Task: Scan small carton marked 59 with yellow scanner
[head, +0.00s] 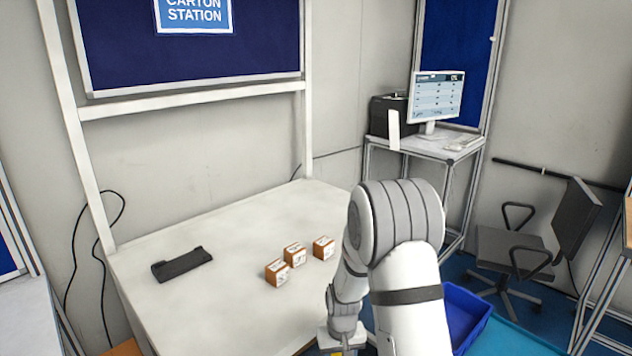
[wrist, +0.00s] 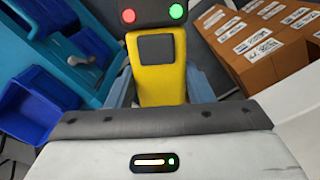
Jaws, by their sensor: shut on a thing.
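A yellow scanner (wrist: 160,78) with a dark panel is held upright in the wrist view, its dark head showing one red and one green light. My gripper (wrist: 158,90) is shut on it, with blue-grey fingers on both sides. In the head view my gripper (head: 343,338) is low in the picture, beside the table's right side, partly cut off. Three small orange-brown cartons with white labels stand on the white table: a left one (head: 277,272), a middle one (head: 295,254) and a right one (head: 323,248). Their numbers are too small to read, so I cannot tell which is 59.
A black object (head: 182,264) lies on the white table (head: 200,315) at left. Several labelled brown cartons (wrist: 272,55) sit at upper right in the wrist view. A blue bin (head: 468,312) stands right of my arm. A monitor desk and a chair (head: 515,250) are farther right.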

